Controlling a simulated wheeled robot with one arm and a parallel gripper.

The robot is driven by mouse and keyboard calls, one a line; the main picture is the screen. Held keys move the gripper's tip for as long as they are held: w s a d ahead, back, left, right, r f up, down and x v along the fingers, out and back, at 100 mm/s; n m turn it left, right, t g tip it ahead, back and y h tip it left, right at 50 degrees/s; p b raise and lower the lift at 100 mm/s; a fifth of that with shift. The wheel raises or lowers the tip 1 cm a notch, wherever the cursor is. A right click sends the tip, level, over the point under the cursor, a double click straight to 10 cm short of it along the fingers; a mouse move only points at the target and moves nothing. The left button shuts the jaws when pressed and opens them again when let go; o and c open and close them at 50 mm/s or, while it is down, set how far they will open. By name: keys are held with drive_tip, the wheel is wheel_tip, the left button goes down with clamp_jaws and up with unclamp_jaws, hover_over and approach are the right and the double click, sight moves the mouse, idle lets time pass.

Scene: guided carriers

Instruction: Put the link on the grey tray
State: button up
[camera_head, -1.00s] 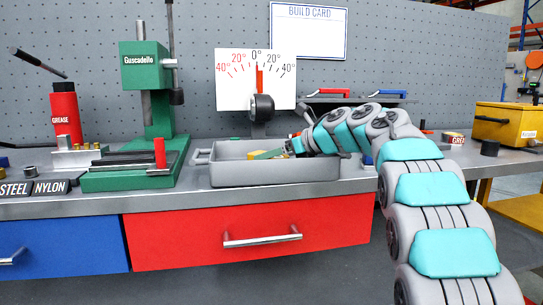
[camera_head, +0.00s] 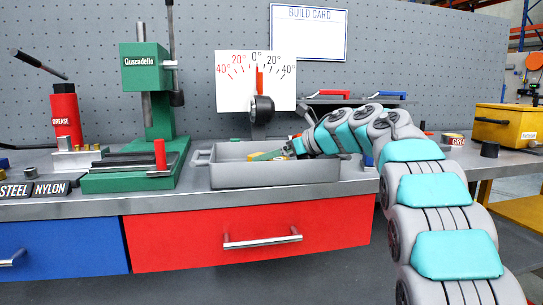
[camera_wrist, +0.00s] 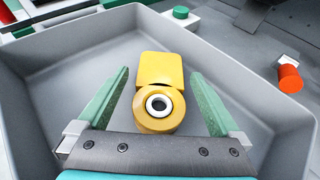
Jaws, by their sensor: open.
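The link is a yellow piece with a rounded end and a pale-ringed hole (camera_wrist: 160,82). It lies in the grey tray (camera_wrist: 52,85), between my gripper's two green fingers. In the head view the grey tray (camera_head: 275,174) stands on the bench, and a bit of the yellow link (camera_head: 262,156) shows above its front wall. My gripper (camera_wrist: 158,95) is open, with a gap between each finger and the link. In the head view my gripper (camera_head: 287,153) reaches into the tray from the right; its fingertips are partly hidden.
A green press (camera_head: 150,90) stands left of the tray. A dial gauge with a black knob (camera_head: 262,108) is behind it. Red and blue handled tools (camera_head: 350,96) lie on a shelf behind my arm. A yellow box (camera_head: 505,124) is at the far right. An orange cylinder (camera_wrist: 290,78) lies outside the tray.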

drive_tip(key=b+v, duration=0.1)
drive_tip(key=v, duration=0.9)
drive_tip(key=shift+s+d+r, duration=0.15)
drive_tip(key=shift+d, duration=0.2)
drive_tip(key=shift+s+d+r, duration=0.2)
drive_tip(key=shift+s+d, duration=0.1)
drive_tip(key=shift+d, duration=0.05)
